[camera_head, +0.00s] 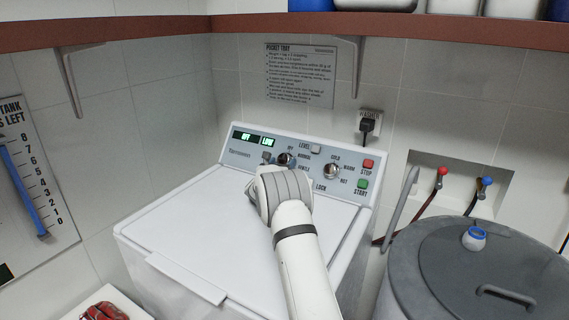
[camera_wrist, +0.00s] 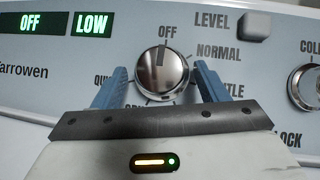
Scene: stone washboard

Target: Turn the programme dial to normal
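The programme dial (camera_wrist: 162,75) is a round silver knob on the washer's sloped panel, with OFF above it and NORMAL (camera_wrist: 219,53) at its upper right. Other labels around it are partly hidden by my gripper. It also shows in the head view (camera_head: 285,158), just beyond my gripper. My gripper (camera_wrist: 160,68) has one blue finger on each side of the dial, with narrow gaps showing, so it looks open around it. I cannot tell how deep the fingertips reach. The display (camera_wrist: 61,23) reads OFF and LOW.
A second knob (camera_head: 331,171) sits right of the dial, with red STOP (camera_head: 368,164) and green START (camera_head: 362,184) buttons beyond. A grey LEVEL button (camera_wrist: 254,26) is above right. A grey lidded drum (camera_head: 440,255) stands right of the washer (camera_head: 190,225). A shelf (camera_head: 200,27) runs overhead.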

